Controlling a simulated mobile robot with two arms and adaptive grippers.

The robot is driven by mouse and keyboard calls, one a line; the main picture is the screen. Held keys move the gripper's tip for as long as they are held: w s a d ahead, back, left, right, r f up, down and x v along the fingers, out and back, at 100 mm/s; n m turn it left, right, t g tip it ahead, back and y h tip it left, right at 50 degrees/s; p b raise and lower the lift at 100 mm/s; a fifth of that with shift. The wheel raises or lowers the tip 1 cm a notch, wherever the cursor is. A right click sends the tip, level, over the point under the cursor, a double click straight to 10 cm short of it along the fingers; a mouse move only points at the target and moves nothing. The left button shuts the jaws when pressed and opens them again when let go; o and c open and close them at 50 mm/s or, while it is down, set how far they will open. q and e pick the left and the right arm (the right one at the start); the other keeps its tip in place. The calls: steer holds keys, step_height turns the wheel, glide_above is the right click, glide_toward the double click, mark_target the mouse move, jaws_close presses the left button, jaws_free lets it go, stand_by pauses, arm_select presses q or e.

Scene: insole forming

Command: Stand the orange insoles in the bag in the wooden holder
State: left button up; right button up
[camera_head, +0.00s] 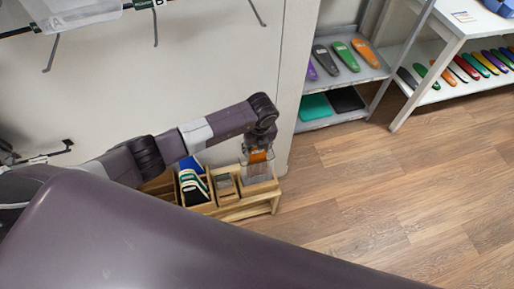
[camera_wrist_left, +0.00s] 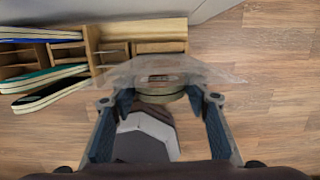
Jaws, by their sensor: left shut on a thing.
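My left gripper (camera_head: 259,147) points down over the right end of the wooden holder (camera_head: 246,207) in the head view. It is shut on a clear bag (camera_head: 257,174) with something orange, the insoles (camera_head: 258,156), showing near its top. The bag hangs at the holder's right-hand compartment; I cannot tell whether its lower edge is inside. In the left wrist view the clear bag (camera_wrist_left: 185,72) spreads out beyond the fingers of my gripper (camera_wrist_left: 160,98), and the holder (camera_wrist_left: 92,48) lies beyond and left. The orange is not clear there. My right gripper is not in view.
A grey shelf (camera_head: 330,118) with insoles and teal and black sheets stands behind right. A white table (camera_head: 440,45) has coloured insoles below. Wall hooks (camera_head: 155,28) are at upper left. Wooden floor at right is clear.

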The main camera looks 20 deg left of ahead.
arm_select(q)
steer(key=shift+f+b, duration=1.05)
steer(key=shift+f, duration=0.45)
steer(key=o, duration=1.5)
steer(key=r, duration=0.4)
steer(key=s+r, duration=0.1)
steer(key=r, duration=0.3)
steer(key=d+r, duration=0.1)
steer(key=r, duration=0.3)
steer(key=shift+s, duration=0.25)
steer(key=shift+f, duration=0.1)
